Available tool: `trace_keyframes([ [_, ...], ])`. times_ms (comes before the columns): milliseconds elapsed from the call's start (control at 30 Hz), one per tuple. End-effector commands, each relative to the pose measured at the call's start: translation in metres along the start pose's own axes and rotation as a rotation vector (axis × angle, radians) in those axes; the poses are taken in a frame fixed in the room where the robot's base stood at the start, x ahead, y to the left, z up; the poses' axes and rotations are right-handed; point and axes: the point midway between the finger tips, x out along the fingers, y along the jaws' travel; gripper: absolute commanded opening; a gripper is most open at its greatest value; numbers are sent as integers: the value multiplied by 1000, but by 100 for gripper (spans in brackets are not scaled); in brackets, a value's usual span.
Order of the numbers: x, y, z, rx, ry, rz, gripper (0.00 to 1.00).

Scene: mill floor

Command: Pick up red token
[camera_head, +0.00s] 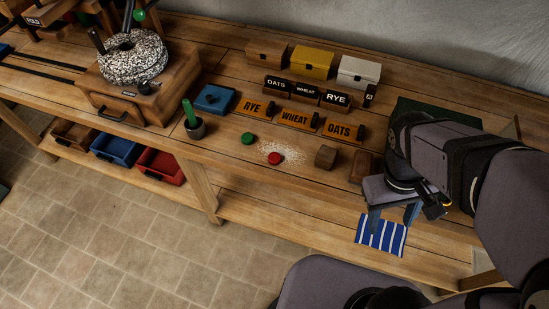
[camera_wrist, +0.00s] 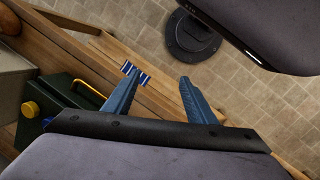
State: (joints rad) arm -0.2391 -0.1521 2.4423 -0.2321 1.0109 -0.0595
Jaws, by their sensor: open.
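The red token (camera_head: 275,158) is a small round piece lying on the workbench in the head view, on a pale patch of scattered flour or grain. A green token (camera_head: 247,138) lies a little behind it to the left. My gripper (camera_head: 392,222) is at the right of the head view, near the bench's front edge and well to the right of the red token. In the wrist view my gripper (camera_wrist: 158,82) shows two blue fingers spread apart with nothing between them. The red token is not seen in the wrist view.
A wooden cube (camera_head: 326,156) stands right of the red token. Orange labelled blocks (camera_head: 294,119) lie behind it. A pot with a green stick (camera_head: 194,125) and a blue box (camera_head: 214,99) are to the left. A striped blue cloth (camera_head: 381,235) lies below my gripper.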

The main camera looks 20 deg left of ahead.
Motion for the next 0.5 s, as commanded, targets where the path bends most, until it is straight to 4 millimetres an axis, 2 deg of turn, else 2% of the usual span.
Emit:
trace_keyframes([
  [167,9,-2,-11,-384,-104,207,51],
  [267,6,-2,-27,-634,-165,369,51],
  [367,-1,-8,-50,-877,-212,549,51],
  [500,-19,-34,-91,-1195,-259,829,51],
])
